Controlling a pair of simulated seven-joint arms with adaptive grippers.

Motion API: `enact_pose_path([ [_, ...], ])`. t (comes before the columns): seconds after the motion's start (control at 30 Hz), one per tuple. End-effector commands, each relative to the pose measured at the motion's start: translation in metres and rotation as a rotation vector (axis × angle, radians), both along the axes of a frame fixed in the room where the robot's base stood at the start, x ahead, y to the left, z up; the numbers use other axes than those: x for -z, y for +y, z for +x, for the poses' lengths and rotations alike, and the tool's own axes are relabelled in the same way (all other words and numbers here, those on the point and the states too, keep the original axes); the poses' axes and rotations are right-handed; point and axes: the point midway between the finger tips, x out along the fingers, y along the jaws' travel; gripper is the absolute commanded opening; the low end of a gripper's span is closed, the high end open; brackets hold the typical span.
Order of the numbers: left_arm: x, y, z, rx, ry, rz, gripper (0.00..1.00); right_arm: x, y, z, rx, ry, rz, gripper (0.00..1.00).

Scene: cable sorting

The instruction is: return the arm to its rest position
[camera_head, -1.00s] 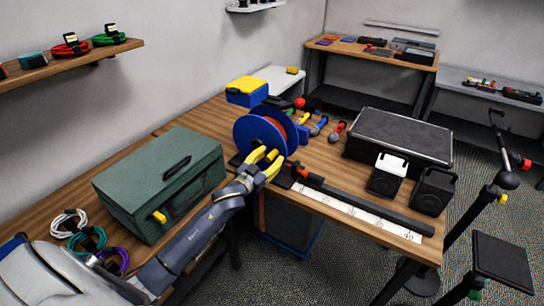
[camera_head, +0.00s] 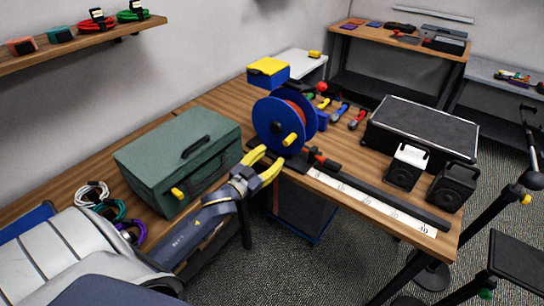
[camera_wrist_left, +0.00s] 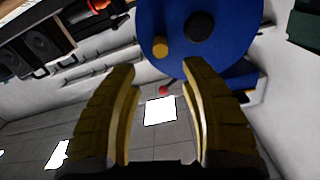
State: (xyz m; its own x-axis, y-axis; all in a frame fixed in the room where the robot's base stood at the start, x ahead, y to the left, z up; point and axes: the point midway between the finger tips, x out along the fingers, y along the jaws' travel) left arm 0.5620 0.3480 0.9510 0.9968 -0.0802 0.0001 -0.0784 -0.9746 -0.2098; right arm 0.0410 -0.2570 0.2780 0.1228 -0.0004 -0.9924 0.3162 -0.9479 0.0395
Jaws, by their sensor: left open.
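My left gripper (camera_head: 265,167) has yellow fingers and is open and empty. In the head view it is in front of the blue cable reel (camera_head: 277,128), near the table's front edge, with the reel's yellow knob just beyond it. In the left wrist view the two fingers (camera_wrist_left: 160,105) are spread wide with nothing between them, and the blue reel (camera_wrist_left: 225,25) shows beyond them at the top. Whether the fingers are clear of the reel by much is hard to tell. My right gripper is not in view.
A green toolbox (camera_head: 165,150) stands left of the gripper. White, teal and purple cable coils (camera_head: 92,191) lie at its left. A ruler strip (camera_head: 370,200) runs along the table's front edge.

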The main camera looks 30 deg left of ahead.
Motion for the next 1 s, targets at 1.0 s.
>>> enact_pose_path([
  [1.0,0.259,0.055,-0.021,-0.09,0.398,0.168,0.45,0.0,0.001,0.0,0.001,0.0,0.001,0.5],
])
